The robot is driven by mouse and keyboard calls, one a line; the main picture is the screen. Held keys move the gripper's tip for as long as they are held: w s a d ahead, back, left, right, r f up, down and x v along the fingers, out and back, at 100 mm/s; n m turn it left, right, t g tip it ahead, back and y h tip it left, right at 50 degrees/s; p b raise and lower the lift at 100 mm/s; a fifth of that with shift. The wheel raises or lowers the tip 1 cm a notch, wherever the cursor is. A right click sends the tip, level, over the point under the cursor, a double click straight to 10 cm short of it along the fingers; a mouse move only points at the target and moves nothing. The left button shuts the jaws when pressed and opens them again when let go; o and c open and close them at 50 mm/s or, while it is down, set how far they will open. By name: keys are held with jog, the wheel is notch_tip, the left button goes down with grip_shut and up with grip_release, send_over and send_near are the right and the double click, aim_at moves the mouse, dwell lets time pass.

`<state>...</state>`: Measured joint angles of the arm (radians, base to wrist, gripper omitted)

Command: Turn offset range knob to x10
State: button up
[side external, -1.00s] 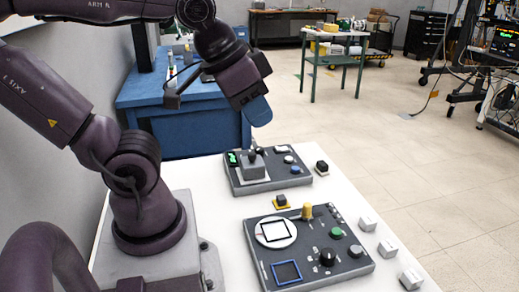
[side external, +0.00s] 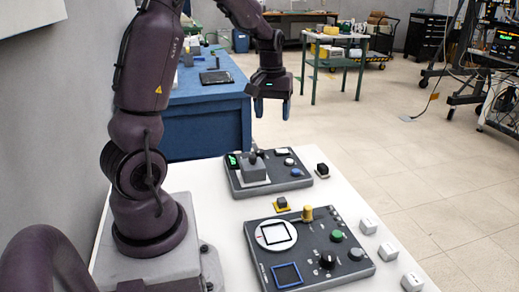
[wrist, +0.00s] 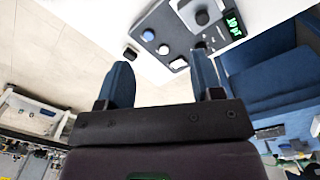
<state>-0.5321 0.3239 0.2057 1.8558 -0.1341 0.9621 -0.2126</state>
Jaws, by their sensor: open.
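My gripper (side external: 272,107) is open and empty, pointing down in the air above and behind the far panel. In the wrist view its two blue fingers stand wide apart (wrist: 163,82), with nothing between them. A black round knob (side external: 327,259) sits on the near grey panel (side external: 308,271). The far grey panel (side external: 238,184) carries a grey block with a black stick (side external: 254,168), a green display (side external: 232,160) and small knobs or buttons; it also shows in the wrist view (wrist: 176,22). Labels are too small to read, so I cannot tell which knob is the offset range knob.
The near panel also has a white dial (side external: 262,243), a yellow post (side external: 307,213), a green button (side external: 337,236) and a blue square outline (side external: 287,263). White blocks (side external: 368,226) line the white table's right edge. A blue bench (side external: 205,125) stands behind.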

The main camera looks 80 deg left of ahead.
aim_at(260, 150)
jog(key=w+a+f+n, duration=0.1)
jog(key=a+f+n, duration=0.35)
jog(key=a, duration=0.45)
jog(key=a+f+n, duration=0.4)
jog(key=a+n, duration=0.1)
jog(key=a, duration=0.3)
notch_tip(260, 150, down, 12)
jog(key=shift+w+f, duration=0.1)
jog(key=shift+f, duration=0.05)
jog(key=c, duration=0.9)
